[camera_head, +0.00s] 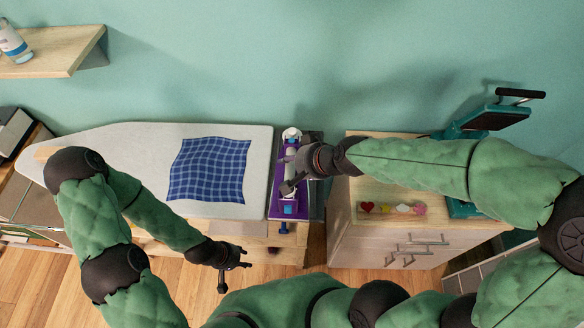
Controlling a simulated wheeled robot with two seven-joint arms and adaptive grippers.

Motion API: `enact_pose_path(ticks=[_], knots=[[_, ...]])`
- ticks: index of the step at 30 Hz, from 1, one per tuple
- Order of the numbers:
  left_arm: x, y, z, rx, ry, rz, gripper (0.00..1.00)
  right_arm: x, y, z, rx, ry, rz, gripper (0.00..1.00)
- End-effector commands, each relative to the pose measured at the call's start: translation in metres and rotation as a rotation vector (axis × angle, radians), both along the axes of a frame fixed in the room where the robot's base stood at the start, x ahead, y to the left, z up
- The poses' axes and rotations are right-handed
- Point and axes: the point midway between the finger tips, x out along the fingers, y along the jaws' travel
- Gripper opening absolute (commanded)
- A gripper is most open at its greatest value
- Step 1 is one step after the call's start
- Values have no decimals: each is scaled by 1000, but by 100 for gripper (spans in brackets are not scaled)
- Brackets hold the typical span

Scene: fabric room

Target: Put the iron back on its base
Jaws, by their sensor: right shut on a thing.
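The iron (291,148) is white and purple and sits at the right end of the ironing board, over its purple base (275,204). My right gripper (288,187) reaches in from the right and is shut on the iron, covering part of it. I cannot tell whether the iron rests fully on the base or is just above it. My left gripper (233,278) hangs empty in front of the board, over the floor, with its fingers apart.
A blue checked cloth (209,170) lies flat on the white ironing board (130,140). To the right, a wooden cabinet (345,190) carries a tray of small coloured shapes (392,208) and a teal press (470,125). A wall shelf (60,55) holds a bottle (13,42) at upper left.

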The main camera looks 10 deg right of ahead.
Motion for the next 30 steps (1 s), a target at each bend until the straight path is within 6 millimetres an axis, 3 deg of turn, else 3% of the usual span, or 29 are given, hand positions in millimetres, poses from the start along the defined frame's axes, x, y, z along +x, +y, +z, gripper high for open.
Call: enact_pose_path(ticks=[3, 11, 15, 21, 30], knots=[[0, 0, -18, 0, 0, 0, 40, 22, -9, -11, 1, -9, -6, 0], [0, 0, -37, 0, 0, 0, 40, 63, -26, -29, 0, -9, -6, 0], [0, 0, -51, 0, 0, 0, 40, 78, -32, -51, 1, -7, -5, 0], [0, 0, -63, 0, 0, 0, 40, 94, -39, -70, 0, -7, -5, 0], [0, 0, -69, 0, -1, 0, 40, 105, -43, -82, 0, -8, -4, 0]])
